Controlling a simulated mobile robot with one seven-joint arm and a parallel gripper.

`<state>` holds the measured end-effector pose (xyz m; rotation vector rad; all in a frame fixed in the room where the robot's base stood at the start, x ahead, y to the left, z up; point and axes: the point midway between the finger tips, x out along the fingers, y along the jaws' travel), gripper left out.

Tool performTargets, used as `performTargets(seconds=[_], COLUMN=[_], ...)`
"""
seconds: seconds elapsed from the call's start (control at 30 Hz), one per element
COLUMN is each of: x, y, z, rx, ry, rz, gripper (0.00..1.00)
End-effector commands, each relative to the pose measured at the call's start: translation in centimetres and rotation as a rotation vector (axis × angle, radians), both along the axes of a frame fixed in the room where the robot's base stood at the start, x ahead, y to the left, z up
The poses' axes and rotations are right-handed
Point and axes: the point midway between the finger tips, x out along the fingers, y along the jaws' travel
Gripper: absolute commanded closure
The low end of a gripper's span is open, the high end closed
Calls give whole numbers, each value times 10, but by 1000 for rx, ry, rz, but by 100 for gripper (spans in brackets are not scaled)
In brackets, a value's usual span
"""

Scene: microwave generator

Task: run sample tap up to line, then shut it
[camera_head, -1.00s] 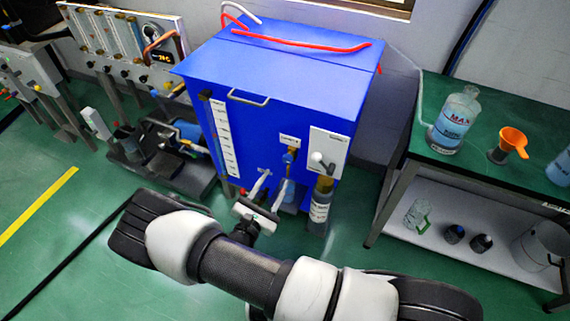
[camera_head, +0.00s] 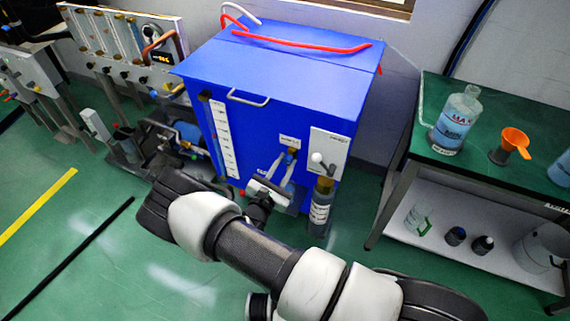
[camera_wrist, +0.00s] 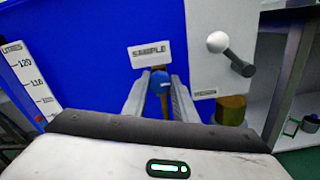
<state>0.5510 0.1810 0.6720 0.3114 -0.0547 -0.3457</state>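The sample tap (camera_head: 291,154), with a blue handle, is on the front of the blue cabinet (camera_head: 270,118) under a small label. In the wrist view the tap (camera_wrist: 159,79) sits below a plate reading SAMPLE (camera_wrist: 150,54). My gripper (camera_head: 284,160) points at it from the front, its fingers apart. In the wrist view the gripper's (camera_wrist: 160,76) fingertips lie to either side of the blue handle; I cannot tell whether they touch it.
A litre scale (camera_head: 222,135) is on the left.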

Motion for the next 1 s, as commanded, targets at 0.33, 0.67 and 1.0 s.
performTargets(seconds=[0.33, 0.67, 1.0], x=[0, 0, 0], y=[0, 0, 0], z=[0, 0, 0], rx=[-119, -232, -231], ry=[42, 84, 84], rz=[1, 0, 0], gripper=[97, 97, 55])
